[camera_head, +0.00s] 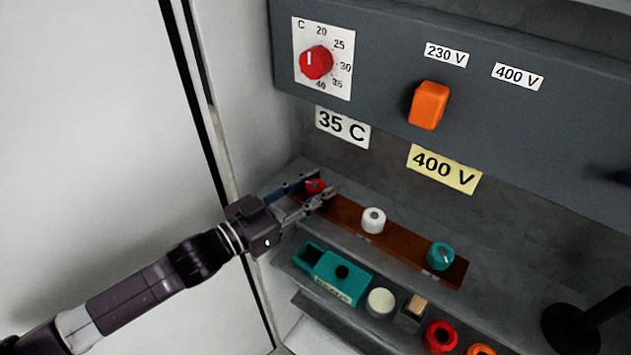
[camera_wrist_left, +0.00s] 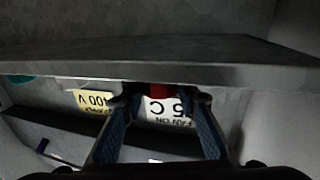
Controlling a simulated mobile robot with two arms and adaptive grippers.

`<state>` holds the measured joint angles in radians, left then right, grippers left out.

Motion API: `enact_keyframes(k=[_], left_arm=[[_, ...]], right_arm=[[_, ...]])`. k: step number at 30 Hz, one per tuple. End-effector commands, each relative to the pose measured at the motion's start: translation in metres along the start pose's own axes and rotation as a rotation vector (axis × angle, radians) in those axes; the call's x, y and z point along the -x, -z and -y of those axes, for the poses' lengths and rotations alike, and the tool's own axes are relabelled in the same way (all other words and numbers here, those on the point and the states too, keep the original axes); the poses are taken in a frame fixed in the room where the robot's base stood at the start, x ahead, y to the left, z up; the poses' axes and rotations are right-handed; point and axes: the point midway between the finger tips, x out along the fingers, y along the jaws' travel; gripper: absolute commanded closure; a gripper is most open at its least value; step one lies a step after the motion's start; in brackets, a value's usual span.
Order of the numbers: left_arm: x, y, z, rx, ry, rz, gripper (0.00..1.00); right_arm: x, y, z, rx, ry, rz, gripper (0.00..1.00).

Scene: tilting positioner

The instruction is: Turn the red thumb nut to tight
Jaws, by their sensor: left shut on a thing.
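The red thumb nut (camera_head: 315,186) is at the left end of a brown strip (camera_head: 345,210) on the shelf. My left gripper (camera_head: 322,190) comes in from the left, and its fingers lie on either side of the nut, shut on it. In the left wrist view the red nut (camera_wrist_left: 159,91) shows between the two fingertips (camera_wrist_left: 160,97), partly hidden under a grey edge. A white nut (camera_head: 373,220) and a teal nut (camera_head: 440,256) sit further right on the strip. Any tight mark by the red nut is hidden. My right gripper is not in view.
A dark panel above carries a red dial (camera_head: 316,62) and an orange switch (camera_head: 429,105). A lower ledge holds a teal box (camera_head: 340,277), a white round piece (camera_head: 380,302) and red and orange rings (camera_head: 440,337). A black stand (camera_head: 572,328) is at lower right.

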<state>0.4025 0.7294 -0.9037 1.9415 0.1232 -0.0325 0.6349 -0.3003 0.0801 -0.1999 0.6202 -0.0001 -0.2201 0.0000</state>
Motion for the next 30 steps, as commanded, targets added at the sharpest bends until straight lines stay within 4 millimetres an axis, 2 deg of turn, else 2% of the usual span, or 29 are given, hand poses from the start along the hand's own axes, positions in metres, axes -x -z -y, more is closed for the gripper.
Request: enact_keyframes(k=[12, 29, 30], left_arm=[[-0.0008, 0.0031, 0.0011, -0.006, -0.124, -0.004, 0.95], [-0.0009, 0.0025, 0.0002, -0.003, -0.142, -0.004, 0.95], [-0.0009, 0.0025, 0.0002, -0.003, -0.142, -0.004, 0.68]], right_arm=[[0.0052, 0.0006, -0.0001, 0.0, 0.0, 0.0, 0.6], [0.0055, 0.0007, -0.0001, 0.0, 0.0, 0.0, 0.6], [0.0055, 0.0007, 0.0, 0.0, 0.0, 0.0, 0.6]])
